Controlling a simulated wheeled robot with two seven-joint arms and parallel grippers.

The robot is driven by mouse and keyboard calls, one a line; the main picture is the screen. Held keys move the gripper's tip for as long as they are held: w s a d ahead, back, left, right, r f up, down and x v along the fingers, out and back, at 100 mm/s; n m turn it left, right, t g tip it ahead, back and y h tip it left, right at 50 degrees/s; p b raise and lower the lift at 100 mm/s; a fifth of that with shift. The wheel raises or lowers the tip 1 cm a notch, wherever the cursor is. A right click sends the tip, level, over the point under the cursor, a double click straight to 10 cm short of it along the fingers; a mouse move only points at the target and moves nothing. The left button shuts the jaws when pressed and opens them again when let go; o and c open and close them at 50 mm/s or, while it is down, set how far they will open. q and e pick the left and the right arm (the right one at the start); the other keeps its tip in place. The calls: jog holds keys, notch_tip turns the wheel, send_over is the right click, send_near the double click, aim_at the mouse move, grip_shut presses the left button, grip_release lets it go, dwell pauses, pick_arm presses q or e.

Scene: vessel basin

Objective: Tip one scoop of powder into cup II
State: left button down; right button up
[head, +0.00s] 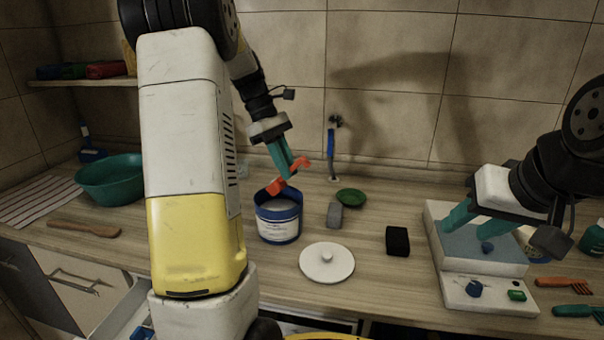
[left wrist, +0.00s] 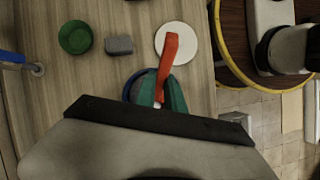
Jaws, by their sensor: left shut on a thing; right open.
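My left gripper (head: 289,166) is shut on a red scoop (head: 276,187) just above the mouth of a blue-rimmed jar (head: 279,226). The scoop's lower end is at or just over the jar's opening; whether it holds powder I cannot tell. Pale content shows inside the jar. The scoop (left wrist: 169,56) also shows between the teal fingers in the left wrist view, with the jar mostly hidden below. The jar's white lid (head: 326,262) lies on the counter. My right gripper (head: 466,224) is open over a grey-topped device. No cup marked II can be made out.
The device (head: 488,296) has a blue knob and a green button. A black block (head: 397,241), grey block (head: 334,215) and green dish (head: 351,197) lie mid-counter. A green basin (head: 109,185) and wooden spoon (head: 84,229) are left; orange and teal forks (head: 564,283) are right.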

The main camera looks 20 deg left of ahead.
aim_at(299, 159)
pick_arm(q)
jog(key=shift+r, duration=0.45)
jog(key=shift+s+d+r+t+y, duration=0.15)
jog(key=shift+d+r+y, duration=0.1)
jog(key=shift+d+y, duration=0.25)
jog(key=shift+s+d+r+t+y, duration=0.15)
jog(key=shift+d+r+y, duration=0.1)
jog(key=shift+y, duration=0.35)
jog(key=y, duration=0.1)
jog(key=d+r+t+y, duration=0.1)
jog(key=y, duration=0.1)
jog(key=d+y, duration=0.1)
jog(key=y, duration=0.1)
jog(key=shift+s+r, duration=0.2)
jog(key=shift+r, duration=0.15)
